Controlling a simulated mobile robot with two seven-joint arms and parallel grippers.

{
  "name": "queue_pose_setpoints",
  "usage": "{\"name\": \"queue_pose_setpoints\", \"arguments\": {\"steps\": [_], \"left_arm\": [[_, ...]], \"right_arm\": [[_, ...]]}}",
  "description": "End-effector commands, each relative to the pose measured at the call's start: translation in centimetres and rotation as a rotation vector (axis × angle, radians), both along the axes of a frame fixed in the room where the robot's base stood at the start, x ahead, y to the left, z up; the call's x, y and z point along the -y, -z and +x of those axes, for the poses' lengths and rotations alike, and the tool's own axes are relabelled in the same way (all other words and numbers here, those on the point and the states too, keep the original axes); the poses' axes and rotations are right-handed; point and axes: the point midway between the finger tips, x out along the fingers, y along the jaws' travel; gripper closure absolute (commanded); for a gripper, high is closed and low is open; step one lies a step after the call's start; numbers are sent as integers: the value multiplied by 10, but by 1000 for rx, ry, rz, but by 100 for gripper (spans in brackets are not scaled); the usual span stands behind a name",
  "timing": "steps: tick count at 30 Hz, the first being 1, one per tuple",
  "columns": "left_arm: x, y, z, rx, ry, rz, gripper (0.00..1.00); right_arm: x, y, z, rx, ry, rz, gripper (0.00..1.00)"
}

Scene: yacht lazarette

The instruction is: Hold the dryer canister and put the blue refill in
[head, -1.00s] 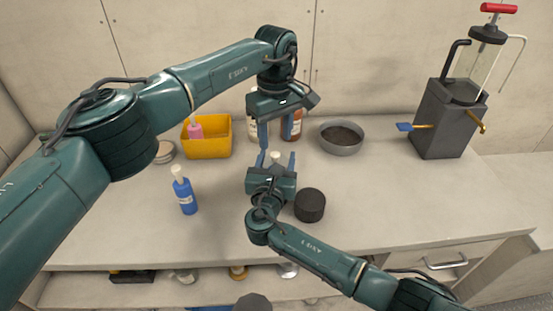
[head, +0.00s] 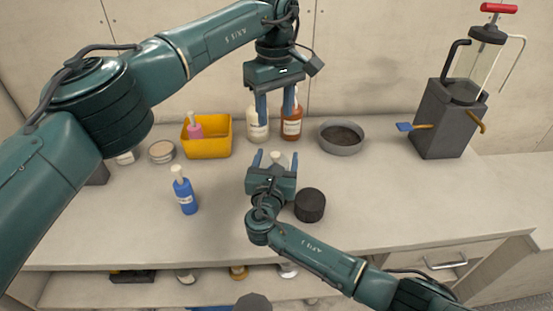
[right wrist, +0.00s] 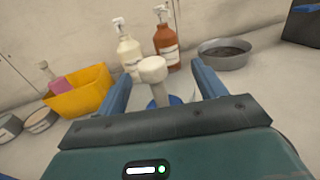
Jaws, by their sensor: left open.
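A blue pump bottle (head: 186,196) with a cream top stands upright on the left of the counter. Another cream pump top (head: 279,158) shows between the fingers of my right gripper (head: 275,158); the right wrist view shows this top (right wrist: 153,70) above a blue body (right wrist: 165,102), largely hidden by the gripper. Gaps show between it and both fingers, which are apart. My left gripper (head: 275,112) is open, pointing down, above and behind the right one. A black cylinder (head: 310,205) stands just right of my right gripper. I cannot tell which thing is the dryer canister.
A yellow bin (head: 207,142) holding a pink bottle stands at the back left. A cream bottle (head: 257,130) and a brown bottle (head: 292,124) stand behind my grippers. A grey dish (head: 341,141) and a dark grey box with a pump (head: 449,125) stand right. The front-right counter is clear.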

Motion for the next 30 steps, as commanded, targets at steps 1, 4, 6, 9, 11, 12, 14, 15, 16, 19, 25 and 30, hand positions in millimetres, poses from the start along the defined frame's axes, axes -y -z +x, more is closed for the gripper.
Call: {"name": "queue_pose_setpoints", "arguments": {"steps": [1,4,6,9,11,12,14,15,16,19,25,30], "left_arm": [[0,0,0,0,0,0,54],[0,0,0,0,0,0,54],[0,0,0,0,0,0,54],[0,0,0,0,0,0,54],[0,0,0,0,0,0,54],[0,0,0,0,0,0,54],[0,0,0,0,0,0,54],[0,0,0,0,0,0,54],[0,0,0,0,0,0,54],[0,0,0,0,0,0,54],[0,0,0,0,0,0,54],[0,0,0,0,0,0,54]], "right_arm": [[0,0,0,0,0,0,26],[0,0,0,0,0,0,18],[0,0,0,0,0,0,18],[0,0,0,0,0,0,18],[0,0,0,0,0,0,18],[-1,0,-2,0,0,1,18],[-2,0,-6,-1,-1,1,18],[-3,1,-10,-1,-1,1,18],[-4,1,-14,-1,-1,2,18],[-8,1,-33,-2,-1,1,18],[-18,1,-76,-3,-1,4,18],[-24,0,-103,-2,-1,1,18]]}}
